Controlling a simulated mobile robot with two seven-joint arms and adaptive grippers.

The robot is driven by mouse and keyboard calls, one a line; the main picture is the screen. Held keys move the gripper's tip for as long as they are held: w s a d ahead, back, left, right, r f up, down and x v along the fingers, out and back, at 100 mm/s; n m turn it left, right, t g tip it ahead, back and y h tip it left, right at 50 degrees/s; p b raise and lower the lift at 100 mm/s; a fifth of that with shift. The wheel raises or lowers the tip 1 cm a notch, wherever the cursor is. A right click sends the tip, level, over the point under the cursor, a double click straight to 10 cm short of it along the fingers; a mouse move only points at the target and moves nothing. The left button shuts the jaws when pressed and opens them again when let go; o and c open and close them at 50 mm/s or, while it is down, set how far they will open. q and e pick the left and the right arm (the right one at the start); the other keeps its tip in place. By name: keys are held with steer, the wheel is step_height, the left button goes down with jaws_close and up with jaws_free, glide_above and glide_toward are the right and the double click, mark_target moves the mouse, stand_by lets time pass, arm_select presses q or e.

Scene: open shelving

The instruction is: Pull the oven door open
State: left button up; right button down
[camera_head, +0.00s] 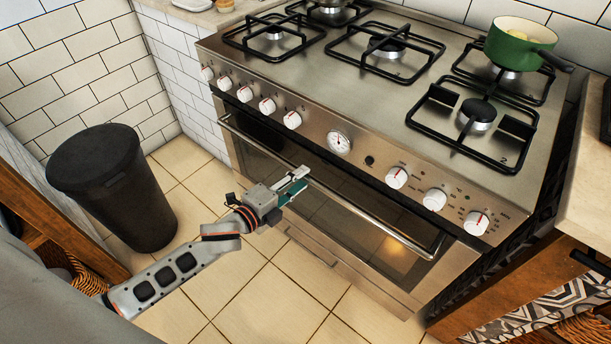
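The steel oven (395,290) stands below the hob, with a dark glass window in its door (350,215). The door looks closed, and a warm glow shows through the glass at the right. A long bar handle (385,228) runs along the door's top edge. My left gripper (304,178) reaches in from the lower left, its fingertips at the middle-left part of the handle. The fingers overlap the bar in the picture; I cannot tell whether they touch or enclose it. My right gripper is not in view.
A black bin (115,185) stands on the tiled floor left of the oven. A green pot (520,45) sits on the back right burner. A wooden cabinet (500,290) stands at the right. Tiled floor (255,305) in front of the oven is clear beside my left arm.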

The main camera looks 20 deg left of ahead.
arm_select(q)
steer(key=shift+x, duration=1.3)
steer(key=shift+c, duration=0.4)
jaws_close()
steer(key=shift+f, duration=0.1)
